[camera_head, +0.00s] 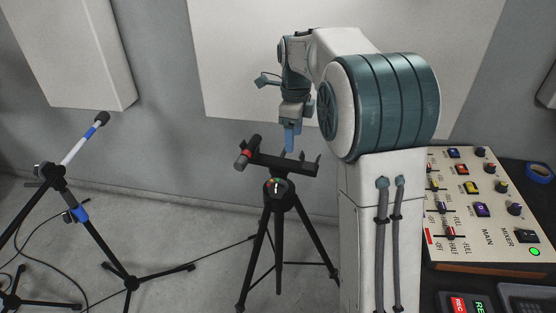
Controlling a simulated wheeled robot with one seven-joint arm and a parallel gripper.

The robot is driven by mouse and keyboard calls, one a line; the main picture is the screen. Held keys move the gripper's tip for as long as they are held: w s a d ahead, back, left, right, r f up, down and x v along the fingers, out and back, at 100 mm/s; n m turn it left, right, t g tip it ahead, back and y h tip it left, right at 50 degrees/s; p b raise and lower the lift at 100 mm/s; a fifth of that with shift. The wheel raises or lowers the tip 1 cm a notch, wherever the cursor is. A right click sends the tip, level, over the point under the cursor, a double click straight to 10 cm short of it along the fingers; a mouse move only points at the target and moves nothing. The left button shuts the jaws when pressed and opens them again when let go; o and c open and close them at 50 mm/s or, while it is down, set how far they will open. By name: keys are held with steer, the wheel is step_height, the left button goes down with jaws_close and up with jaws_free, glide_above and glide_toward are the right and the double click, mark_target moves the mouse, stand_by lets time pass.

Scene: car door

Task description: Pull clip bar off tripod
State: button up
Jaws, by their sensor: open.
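The black tripod (279,225) stands on the grey floor left of my column. The clip bar (275,165), dark and nearly level, sits across its top and slopes slightly down to the right. A dark cylinder with a red band, like a microphone (247,153), is at the bar's left end. Several upright clip prongs show on the bar. My gripper (290,149) is open and points down, its blue fingers at the middle of the bar. I cannot tell whether the fingers touch the bar or straddle a clip.
A microphone stand (73,208) with a white and blue boom stands at left, with cables on the floor. A mixer (475,210) and a blue tape roll (540,173) are on the dark table at right. White panels hang behind.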

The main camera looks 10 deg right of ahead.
mark_target(291, 163)
steer(key=f, duration=0.8)
steer(key=shift+w+a+f, duration=0.1)
steer(key=shift+a+f, duration=0.1)
steer(key=shift+f, duration=0.1)
steer(key=c, duration=1.2)
